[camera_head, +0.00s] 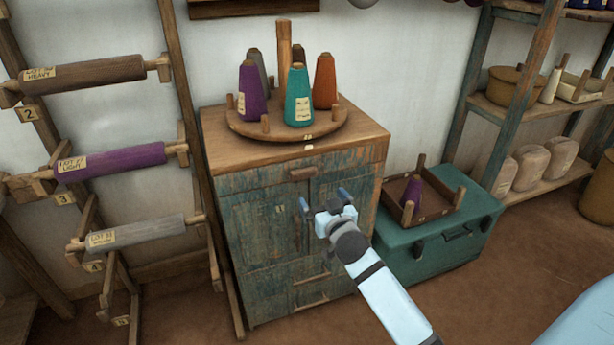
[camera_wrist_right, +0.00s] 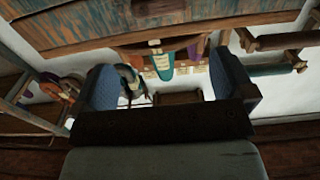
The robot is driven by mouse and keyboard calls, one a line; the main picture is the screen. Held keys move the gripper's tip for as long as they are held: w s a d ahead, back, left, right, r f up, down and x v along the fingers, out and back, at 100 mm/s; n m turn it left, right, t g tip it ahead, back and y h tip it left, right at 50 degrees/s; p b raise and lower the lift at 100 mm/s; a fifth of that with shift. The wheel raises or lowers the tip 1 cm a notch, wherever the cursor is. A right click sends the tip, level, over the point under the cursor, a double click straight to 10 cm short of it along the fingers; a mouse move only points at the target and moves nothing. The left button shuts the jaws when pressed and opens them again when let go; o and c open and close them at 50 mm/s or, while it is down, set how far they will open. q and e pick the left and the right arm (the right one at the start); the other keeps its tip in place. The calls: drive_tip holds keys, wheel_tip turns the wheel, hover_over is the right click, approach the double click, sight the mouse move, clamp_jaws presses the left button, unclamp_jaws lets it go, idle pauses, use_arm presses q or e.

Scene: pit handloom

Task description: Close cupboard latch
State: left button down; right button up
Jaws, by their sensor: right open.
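The cupboard (camera_head: 255,215) is a low wooden cabinet with worn blue-green doors, standing in the middle of the head view. A small wooden piece (camera_head: 303,173), which looks like the latch, sits across the top of the doors under the cupboard's top board. My right gripper (camera_head: 324,199) is open and empty in front of the doors, below and right of that piece. Its two blue fingers stand apart in the right wrist view (camera_wrist_right: 166,85), with nothing held between them. The gripper and arm hide part of the right door. My left gripper is not in view.
A round board (camera_head: 270,130) with several yarn cones stands on the cupboard. A teal chest (camera_head: 440,245) with a wooden tray (camera_head: 438,208) stands to the right. A rack of yarn rollers (camera_head: 110,158) is close on the left. Bare floor lies in front.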

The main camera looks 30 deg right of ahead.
sight(305, 173)
drive_tip(key=b+x, duration=0.1)
drive_tip(key=x, duration=1)
drive_tip(key=shift+w, duration=0.1)
drive_tip(key=shift+w+d, duration=0.1)
drive_tip(key=shift+w, duration=0.4)
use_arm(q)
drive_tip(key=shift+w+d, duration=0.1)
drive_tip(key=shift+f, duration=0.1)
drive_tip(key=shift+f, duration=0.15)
use_arm(e)
drive_tip(key=c, duration=0.6)
